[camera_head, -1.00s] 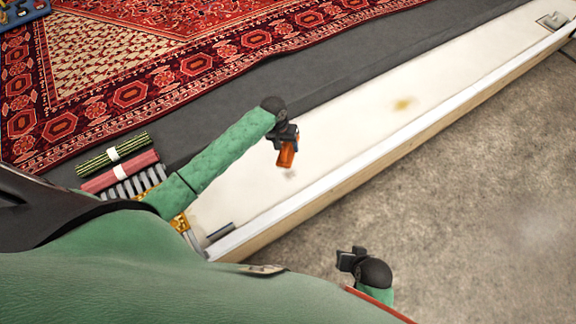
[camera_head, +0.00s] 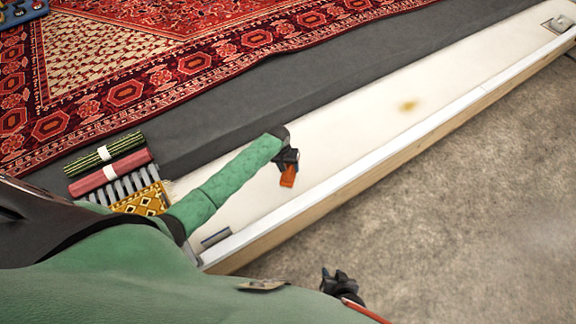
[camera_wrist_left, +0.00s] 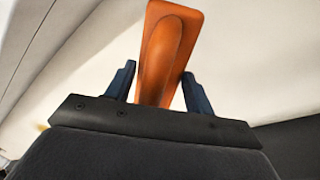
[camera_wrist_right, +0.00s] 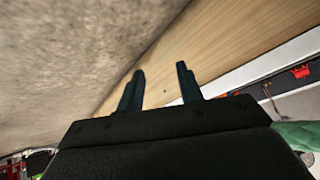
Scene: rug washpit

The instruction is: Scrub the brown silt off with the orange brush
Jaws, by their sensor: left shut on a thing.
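The orange brush (camera_head: 288,177) is held in my left gripper (camera_head: 287,163) over the white channel (camera_head: 345,135). It also shows in the left wrist view (camera_wrist_left: 166,55), gripped between the two fingers; its bristles cannot be made out. The brown silt patch (camera_head: 408,105) is a small smear on the channel floor, to the right of and beyond the brush, apart from it. My right gripper (camera_head: 337,276) is outside the channel, over the concrete. In the right wrist view its fingers (camera_wrist_right: 161,90) stand apart with nothing between them.
A red patterned rug (camera_head: 180,70) lies beyond a dark grey strip (camera_head: 200,125). Several rolled and folded textiles (camera_head: 112,172) sit at the left. A wooden-sided rim (camera_head: 400,160) borders the channel. A drain (camera_head: 558,22) is at its far end. Bare concrete (camera_head: 440,230) is at the right.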

